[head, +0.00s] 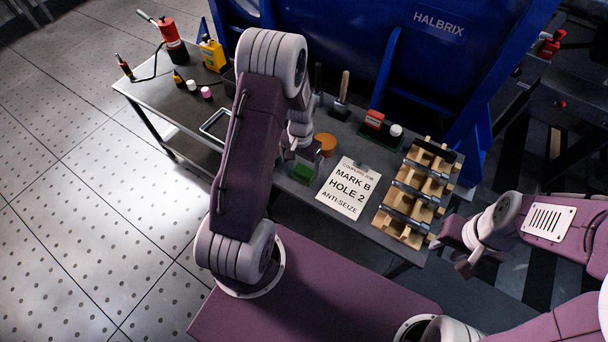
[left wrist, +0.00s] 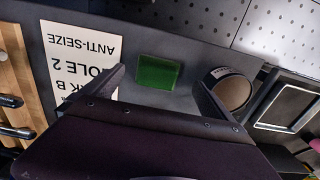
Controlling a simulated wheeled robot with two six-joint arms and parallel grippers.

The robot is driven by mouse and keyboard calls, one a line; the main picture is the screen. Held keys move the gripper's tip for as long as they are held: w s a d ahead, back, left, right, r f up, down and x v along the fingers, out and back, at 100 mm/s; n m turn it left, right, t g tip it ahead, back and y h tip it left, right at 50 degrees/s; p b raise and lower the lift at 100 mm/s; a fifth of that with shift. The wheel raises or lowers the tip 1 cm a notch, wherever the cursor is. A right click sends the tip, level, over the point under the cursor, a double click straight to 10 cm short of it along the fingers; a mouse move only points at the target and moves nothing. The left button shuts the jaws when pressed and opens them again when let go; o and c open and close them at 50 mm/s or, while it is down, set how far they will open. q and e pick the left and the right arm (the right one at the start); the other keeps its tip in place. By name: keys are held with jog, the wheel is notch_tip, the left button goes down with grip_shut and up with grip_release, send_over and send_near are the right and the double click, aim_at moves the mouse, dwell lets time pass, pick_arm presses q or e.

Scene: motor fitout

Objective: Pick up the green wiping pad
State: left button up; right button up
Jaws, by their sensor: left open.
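The green wiping pad (head: 303,174) lies on the dark bench top, just left of the white sheet. In the left wrist view the green pad (left wrist: 158,72) shows ahead, between the two spread fingers of my left gripper (left wrist: 161,84). In the head view my left gripper (head: 295,155) hangs over the bench just beside the pad, partly hidden by its own arm. It is open and empty. My right gripper (head: 452,256) is off the bench's right front corner, with its fingers apart and nothing between them.
A white sheet (head: 347,188) reads MARK B, HOLE 2, ANTI-SEIZE. A round orange-brown lid (head: 326,144) stands close behind the pad. A wooden rack (head: 399,228) holds metal bolts at right. Small bottles, a yellow container (head: 213,55) and a red pump (head: 172,42) stand at left.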

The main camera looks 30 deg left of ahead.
aim_at(303, 171)
pick_arm(q)
jog(key=f, duration=0.3)
jog(key=f+b, duration=0.1)
jog(key=f, duration=0.1)
jog(key=shift+w+d+f, duration=0.2)
jog(key=shift+w+f, duration=0.1)
jog(key=shift+r, duration=0.1)
jog(key=c, duration=1.5)
